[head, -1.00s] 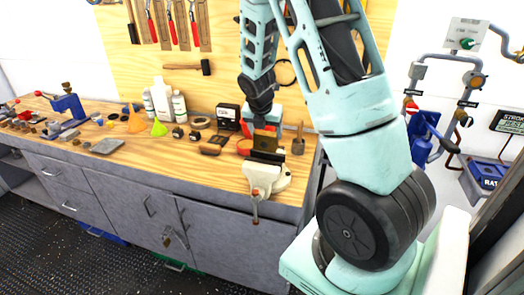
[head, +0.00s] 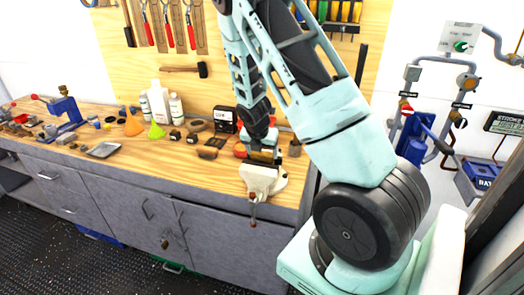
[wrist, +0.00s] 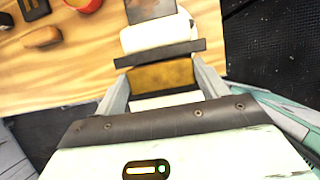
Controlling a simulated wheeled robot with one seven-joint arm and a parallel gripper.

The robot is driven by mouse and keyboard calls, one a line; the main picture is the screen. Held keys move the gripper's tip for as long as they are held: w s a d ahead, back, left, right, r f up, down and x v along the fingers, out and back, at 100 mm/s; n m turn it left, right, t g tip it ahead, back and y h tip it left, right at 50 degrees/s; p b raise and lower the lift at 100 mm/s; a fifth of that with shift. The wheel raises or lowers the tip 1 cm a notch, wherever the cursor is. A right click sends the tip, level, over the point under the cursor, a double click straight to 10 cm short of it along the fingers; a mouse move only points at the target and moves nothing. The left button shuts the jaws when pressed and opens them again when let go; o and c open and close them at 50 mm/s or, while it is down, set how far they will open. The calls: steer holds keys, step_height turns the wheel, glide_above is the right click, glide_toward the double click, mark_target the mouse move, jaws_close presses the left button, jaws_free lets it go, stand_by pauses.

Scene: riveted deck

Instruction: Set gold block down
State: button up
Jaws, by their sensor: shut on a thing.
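My gripper (wrist: 160,78) is shut on the gold block (wrist: 162,76), with one pale finger on each side of it in the wrist view. The block is over the white bench vise (wrist: 158,38); a dark jaw bar of the vise lies just beyond it. White vise body also shows below the block. I cannot tell whether the block touches the vise. In the head view my gripper (head: 263,153) is right above the vise (head: 262,179) at the bench's front right, and it mostly hides the block.
The wooden bench top (head: 150,150) is open left of the vise. A brown block (head: 207,154), a dark box (head: 224,119) and a cup (head: 295,148) stand near it.

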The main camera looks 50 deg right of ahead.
steer(key=o, duration=1.4)
steer(key=b+v, duration=0.2)
steer(key=v, duration=1)
steer(key=s+a+r+m+y, duration=0.1)
steer(key=a+m+y, duration=0.15)
steer(key=a, duration=0.95)
steer(key=s+a+r+m+y, duration=0.15)
steer(key=a+m, duration=0.25)
steer(key=a, duration=0.8)
steer(key=s+a+m, duration=0.2)
steer(key=s+a, duration=0.3)
steer(key=s, duration=0.1)
steer(key=s+a+m+g, duration=0.1)
steer(key=s+a+m, duration=0.2)
steer(key=s+a, duration=0.2)
steer(key=s+a+m, duration=0.3)
steer(key=s+a, duration=0.3)
steer(key=s, duration=0.1)
steer(key=shift+s+r+g+y, duration=0.35)
steer(key=shift+r+g+y, duration=0.05)
